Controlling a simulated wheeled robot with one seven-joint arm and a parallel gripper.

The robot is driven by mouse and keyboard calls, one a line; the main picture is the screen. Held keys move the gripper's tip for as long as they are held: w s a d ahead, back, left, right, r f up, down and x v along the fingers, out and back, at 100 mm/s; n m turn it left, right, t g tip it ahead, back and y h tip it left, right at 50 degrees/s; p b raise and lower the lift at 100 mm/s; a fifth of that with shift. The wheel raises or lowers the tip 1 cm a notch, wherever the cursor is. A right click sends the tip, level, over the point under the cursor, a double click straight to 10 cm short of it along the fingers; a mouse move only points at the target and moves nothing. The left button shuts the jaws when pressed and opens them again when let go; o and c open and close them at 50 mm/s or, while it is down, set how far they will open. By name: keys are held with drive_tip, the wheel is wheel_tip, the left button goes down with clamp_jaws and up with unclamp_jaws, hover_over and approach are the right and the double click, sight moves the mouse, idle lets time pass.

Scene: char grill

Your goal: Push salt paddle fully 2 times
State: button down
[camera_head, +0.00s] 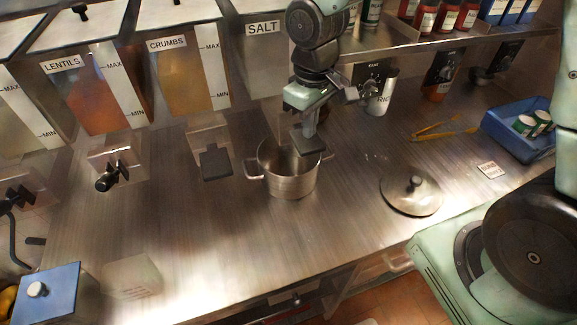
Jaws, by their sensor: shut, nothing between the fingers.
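The salt dispenser (262,50) with the SALT label stands at the back, partly behind my arm. A dark flat piece that looks like the salt paddle (312,146) shows over the back rim of a steel pot (291,184). My gripper (310,128) is shut and empty, fingers pointing down. Its tips overlap the top of this paddle in the picture. I cannot tell whether they touch it or how far the paddle is pushed. The arm hides the paddle's mount. The pot's inside is only partly visible.
The crumbs dispenser (188,80) with its own dark paddle (215,164) is to the left, and the lentils dispenser (95,90) beyond it. A pot lid (412,194), yellow tongs (443,130) and a blue tray (518,147) lie to the right. The front counter is mostly clear.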

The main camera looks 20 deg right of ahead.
sight(309, 141)
drive_tip(key=shift+f, duration=0.1)
drive_tip(key=shift+f+b, duration=1.35)
drive_tip(key=shift+f, duration=0.4)
drive_tip(key=shift+r, duration=0.2)
drive_tip(key=shift+r+p, duration=2.05)
drive_tip(key=shift+r, duration=0.1)
drive_tip(key=shift+f, duration=0.25)
